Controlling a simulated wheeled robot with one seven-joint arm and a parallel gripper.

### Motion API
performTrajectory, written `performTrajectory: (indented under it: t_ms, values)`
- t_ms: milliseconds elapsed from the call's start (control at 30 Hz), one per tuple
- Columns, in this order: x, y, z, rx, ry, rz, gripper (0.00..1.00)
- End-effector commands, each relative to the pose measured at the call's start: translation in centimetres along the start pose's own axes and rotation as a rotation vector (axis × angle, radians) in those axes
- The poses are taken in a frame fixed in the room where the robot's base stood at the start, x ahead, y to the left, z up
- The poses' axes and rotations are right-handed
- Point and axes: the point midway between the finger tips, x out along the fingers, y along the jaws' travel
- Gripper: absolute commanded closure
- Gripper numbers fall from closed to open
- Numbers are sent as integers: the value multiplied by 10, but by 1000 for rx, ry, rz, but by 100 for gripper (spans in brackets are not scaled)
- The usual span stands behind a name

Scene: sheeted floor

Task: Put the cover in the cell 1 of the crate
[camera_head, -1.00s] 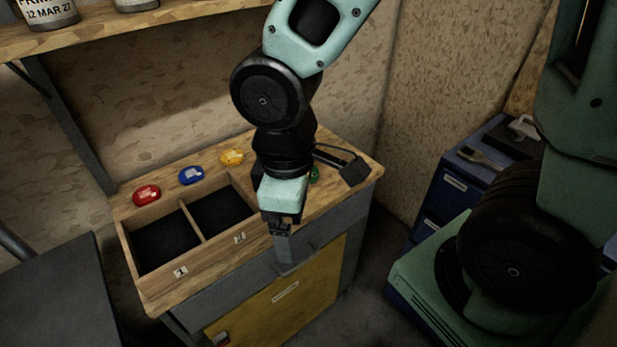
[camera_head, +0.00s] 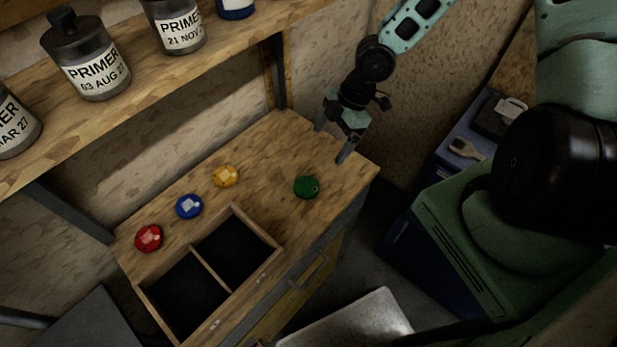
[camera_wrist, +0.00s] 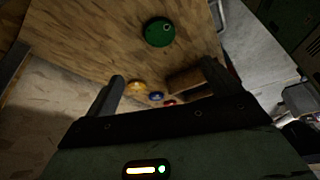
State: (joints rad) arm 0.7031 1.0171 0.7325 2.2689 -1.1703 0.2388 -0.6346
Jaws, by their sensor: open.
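The crate (camera_head: 259,229) is a wooden box with two dark, empty-looking cells: cell 1 (camera_head: 187,297) at left and cell 2 (camera_head: 235,250) at right. A round green piece (camera_head: 306,187) lies on the bench right of the crate. Red (camera_head: 149,238), blue (camera_head: 189,206) and yellow (camera_head: 226,175) round pieces lie along its back side. I cannot tell by looks which is the cover. My gripper (camera_head: 333,137) is open and empty, beyond and right of the green piece. In the wrist view the green piece (camera_wrist: 159,32) shows past the open fingers (camera_wrist: 164,74).
A shelf (camera_head: 150,95) with primer jars (camera_head: 87,60) hangs over the bench's back left. Bare bench top (camera_head: 275,150) surrounds the green piece.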

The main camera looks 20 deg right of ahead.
Motion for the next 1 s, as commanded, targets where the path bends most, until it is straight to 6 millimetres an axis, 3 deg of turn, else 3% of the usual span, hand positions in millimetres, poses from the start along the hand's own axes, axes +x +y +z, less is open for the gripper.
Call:
performTrajectory:
  t_ms: [100,500,1000]
  values:
    - [25,-2,0,-6,-3,-6,10]
    - [91,-1,2,-4,-5,-5,10]
    - [126,-2,3,1,-4,-6,10]
